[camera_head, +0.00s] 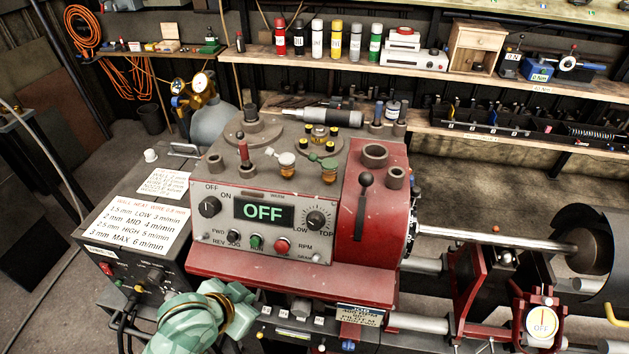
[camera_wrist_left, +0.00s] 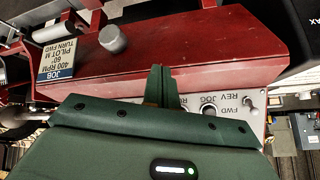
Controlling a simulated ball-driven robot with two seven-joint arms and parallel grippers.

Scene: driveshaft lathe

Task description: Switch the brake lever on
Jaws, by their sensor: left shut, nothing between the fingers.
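A black-knobbed lever (camera_head: 363,200) stands on the front face of the red lathe headstock (camera_head: 385,235), right of the control panel. Its knob is at the top; no brake label is readable on it. An OFF-marked round dial (camera_head: 541,321) is on a red bracket at lower right. My left gripper (camera_wrist_left: 160,75) is shut and empty in the left wrist view, its fingertips over the red ledge (camera_wrist_left: 200,50) below the panel. In the head view my pale green left wrist (camera_head: 205,315) is low left of the lever, apart from it. My right gripper is out of view.
The control panel (camera_head: 257,225) has an OFF display, knobs and buttons. A dark welding box (camera_head: 110,265) stands left. A steel shaft (camera_head: 490,238) runs right from the chuck. Shelves with spray cans (camera_head: 317,40) line the back.

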